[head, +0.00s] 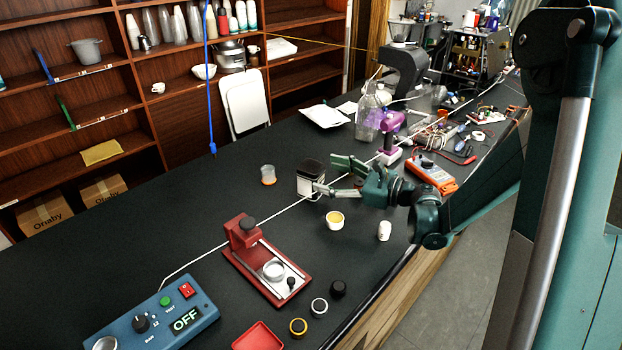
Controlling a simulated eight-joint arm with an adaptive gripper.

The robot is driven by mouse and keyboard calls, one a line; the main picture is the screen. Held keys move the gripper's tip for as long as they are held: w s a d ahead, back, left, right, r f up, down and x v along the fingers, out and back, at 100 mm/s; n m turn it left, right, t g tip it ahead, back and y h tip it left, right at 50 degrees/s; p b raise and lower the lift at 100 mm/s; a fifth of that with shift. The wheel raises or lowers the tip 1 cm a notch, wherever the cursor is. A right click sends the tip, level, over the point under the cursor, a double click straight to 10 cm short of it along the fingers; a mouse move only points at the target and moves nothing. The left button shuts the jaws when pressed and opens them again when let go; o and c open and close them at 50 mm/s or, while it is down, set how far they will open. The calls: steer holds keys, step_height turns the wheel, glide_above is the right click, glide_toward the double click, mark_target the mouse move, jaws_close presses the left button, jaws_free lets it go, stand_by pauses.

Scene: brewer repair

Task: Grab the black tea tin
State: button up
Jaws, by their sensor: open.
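One finger is toward the tin's back right. The other crosses in front of the tin's right edge and hides part of it. I cannot tell whether either finger touches it.
A cup with yellow contents (335,219) and a small white container (384,231) stand just in front of my gripper. An orange multimeter (432,174) lies to the right. A red stand (262,262) is at front left.

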mark_target(311, 166)
steer(key=shift+w+d+f+m+y, duration=0.4)
steer(key=shift+w+f+m+y, duration=0.15)
steer(key=shift+w+m, duration=0.2)
steer(key=shift+a, duration=0.1)
steer(key=shift+x, duration=1.2)
steer(key=shift+w+r, duration=0.1)
steer(key=shift+b+x, duration=0.75)
steer(key=shift+x, duration=1.8)
steer(key=shift+w+r, duration=0.1)
steer(key=shift+r, duration=0.1)
steer(key=c, duration=1.1)
steer(key=shift+r, duration=0.15)
